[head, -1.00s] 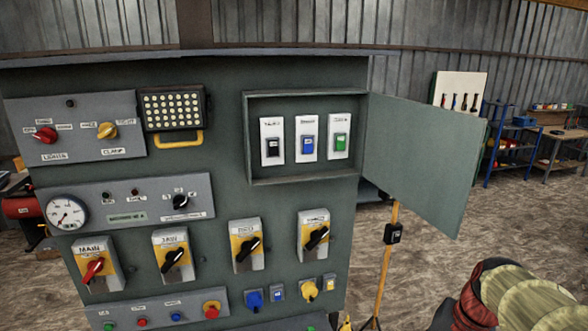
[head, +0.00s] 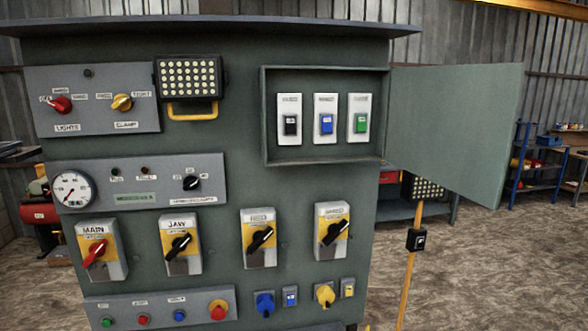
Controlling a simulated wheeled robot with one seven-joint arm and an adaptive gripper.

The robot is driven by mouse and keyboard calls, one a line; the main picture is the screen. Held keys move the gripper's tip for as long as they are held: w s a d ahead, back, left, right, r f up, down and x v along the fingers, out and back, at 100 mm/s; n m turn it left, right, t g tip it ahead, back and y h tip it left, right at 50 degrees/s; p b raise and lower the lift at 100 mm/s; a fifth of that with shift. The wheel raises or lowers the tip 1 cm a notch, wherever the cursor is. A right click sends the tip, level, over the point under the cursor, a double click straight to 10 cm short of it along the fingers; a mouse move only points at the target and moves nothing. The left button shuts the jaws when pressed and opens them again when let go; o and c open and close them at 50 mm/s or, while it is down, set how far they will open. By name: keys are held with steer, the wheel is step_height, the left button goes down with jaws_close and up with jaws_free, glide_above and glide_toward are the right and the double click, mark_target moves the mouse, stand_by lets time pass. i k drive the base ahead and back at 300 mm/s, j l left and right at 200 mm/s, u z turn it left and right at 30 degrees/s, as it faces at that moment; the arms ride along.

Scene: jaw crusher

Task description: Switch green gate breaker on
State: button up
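The green gate breaker (head: 361,124) is the right one of three switches in an open recessed box (head: 265,112) at the upper right of the grey-green control panel. It has a white plate and a green rocker. A black breaker (head: 290,125) and a blue breaker (head: 326,124) sit to its left. The small lettering on the plates is too blurred to read. The box door (head: 458,125) stands swung open to the right. My gripper is not in the head view.
Rotary switches marked MAIN (head: 95,252) and JAW (head: 180,248), with two more beside them, stick out below the box. A lamp on a yellow stand (head: 410,270) stands right of the panel. Blue shelving (head: 535,165) is farther back.

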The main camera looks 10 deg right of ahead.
mark_target(361, 120)
steer(key=l+u, duration=0.2)
steer(key=l, duration=0.4)
steer(key=l+u, duration=0.2)
steer(key=l, duration=0.45)
steer(key=l+u, duration=0.25)
steer(key=l, duration=0.4)
steer(key=l+u, duration=0.2)
steer(key=l, duration=0.4)
steer(key=k+l+u, duration=0.2)
steer(key=l, duration=0.4)
steer(key=i+j, duration=0.35)
steer(key=j, duration=0.1)
